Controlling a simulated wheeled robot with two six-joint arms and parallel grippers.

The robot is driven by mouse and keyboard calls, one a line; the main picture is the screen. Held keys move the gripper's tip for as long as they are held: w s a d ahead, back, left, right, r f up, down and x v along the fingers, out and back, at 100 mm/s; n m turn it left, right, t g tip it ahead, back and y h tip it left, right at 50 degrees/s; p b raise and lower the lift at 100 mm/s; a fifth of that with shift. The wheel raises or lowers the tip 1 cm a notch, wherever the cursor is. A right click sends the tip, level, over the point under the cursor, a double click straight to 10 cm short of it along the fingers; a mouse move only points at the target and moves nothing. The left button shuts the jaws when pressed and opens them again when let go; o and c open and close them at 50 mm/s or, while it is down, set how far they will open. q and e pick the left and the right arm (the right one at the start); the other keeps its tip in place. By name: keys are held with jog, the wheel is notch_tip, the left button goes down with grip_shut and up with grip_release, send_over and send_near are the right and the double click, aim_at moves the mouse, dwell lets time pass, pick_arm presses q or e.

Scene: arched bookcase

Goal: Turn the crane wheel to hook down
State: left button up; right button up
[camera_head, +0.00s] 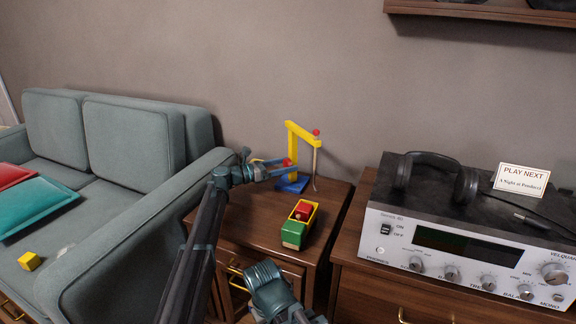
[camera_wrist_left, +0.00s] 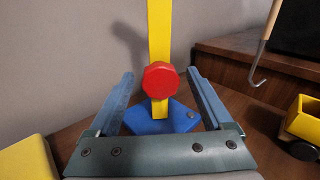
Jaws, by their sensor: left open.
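The toy crane (camera_head: 293,148) stands upright on the wooden side cabinet, with a yellow post and arm and a blue base (camera_head: 292,185). Its red wheel (camera_wrist_left: 160,80) faces my left wrist camera on the lower part of the post. The hook (camera_wrist_left: 257,78) hangs on a pale rod at the right; in the head view the hook (camera_head: 314,187) is low, near the cabinet top. My left gripper (camera_head: 284,169) is open, its fingers on either side of the wheel with gaps visible. A teal part of my right arm shows at the bottom; its fingers cannot be made out.
A green and yellow toy truck (camera_head: 300,224) with a red load sits in front of the crane. A yellow object (camera_wrist_left: 25,160) is at the left in the wrist view. The sofa (camera_head: 100,212) is left, and the silver stereo (camera_head: 470,255) is right.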

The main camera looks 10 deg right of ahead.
pick_arm(q)
jog(key=shift+w+d, duration=0.15)
jog(key=shift+d, duration=0.45)
grip_shut()
jog(key=shift+m+p, duration=0.35)
jog(key=shift+m, duration=1.75)
grip_release()
jog(key=shift+a, duration=0.1)
